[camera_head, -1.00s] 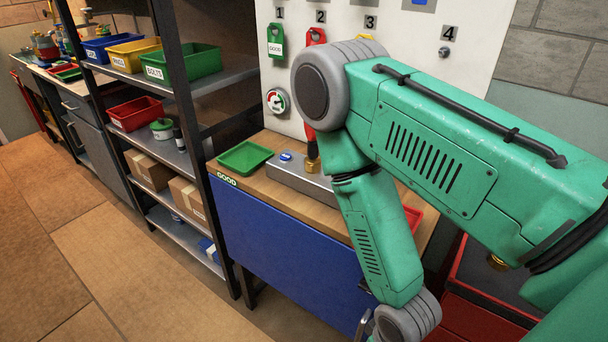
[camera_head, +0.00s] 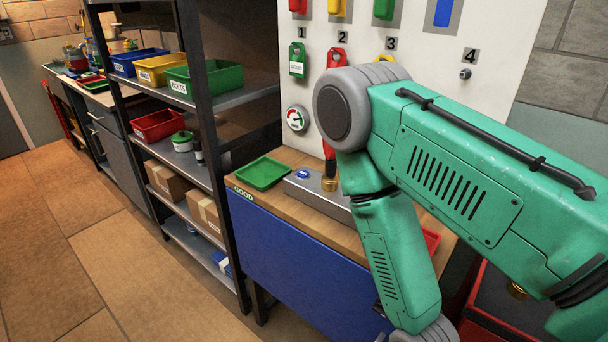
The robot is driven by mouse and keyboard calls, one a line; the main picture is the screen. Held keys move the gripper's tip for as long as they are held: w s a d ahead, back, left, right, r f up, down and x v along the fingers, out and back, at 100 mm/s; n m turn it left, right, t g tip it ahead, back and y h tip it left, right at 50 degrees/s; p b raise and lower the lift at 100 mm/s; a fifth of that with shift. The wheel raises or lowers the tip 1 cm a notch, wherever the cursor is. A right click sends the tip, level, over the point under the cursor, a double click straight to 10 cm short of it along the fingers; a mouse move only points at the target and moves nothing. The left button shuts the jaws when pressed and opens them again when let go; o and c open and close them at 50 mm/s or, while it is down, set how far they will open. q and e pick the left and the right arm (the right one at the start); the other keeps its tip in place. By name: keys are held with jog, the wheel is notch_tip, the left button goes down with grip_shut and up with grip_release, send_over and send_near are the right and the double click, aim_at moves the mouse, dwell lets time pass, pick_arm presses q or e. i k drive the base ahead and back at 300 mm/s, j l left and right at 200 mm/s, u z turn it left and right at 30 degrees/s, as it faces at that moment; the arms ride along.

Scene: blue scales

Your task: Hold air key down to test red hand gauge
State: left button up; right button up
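A grey metal test block (camera_head: 318,196) sits on the wooden bench top, with a blue key (camera_head: 303,174) on its top at the left. A red-handled gauge (camera_head: 329,160) with a brass lower end (camera_head: 330,184) stands at the block; my arm hides its upper part and any dial. A round white dial with red and green marks (camera_head: 297,119) is on the white board behind. My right arm, teal and grey, crosses the right half and bends down in front of the bench. Its gripper is below the frame edge. My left gripper is out of view.
A green tray (camera_head: 264,173) lies on the bench left of the block, by a GOOD label. A red tray (camera_head: 431,241) shows partly behind my arm. A dark shelf rack with bins (camera_head: 205,82) stands left. Tags hang on the board (camera_head: 297,60). Floor at left is clear.

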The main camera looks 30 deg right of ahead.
aim_at(301, 174)
jog(key=z, duration=0.4)
jog(key=i+j+z, duration=0.1)
jog(key=z, duration=0.3)
jog(key=j+z, duration=0.2)
jog(key=z, duration=0.2)
jog(key=i+j+z, duration=0.1)
jog(key=z, duration=0.3)
jog(key=j+z, duration=0.35)
jog(key=j, duration=0.75)
jog(key=j+z, duration=0.35)
jog(key=j, duration=0.75)
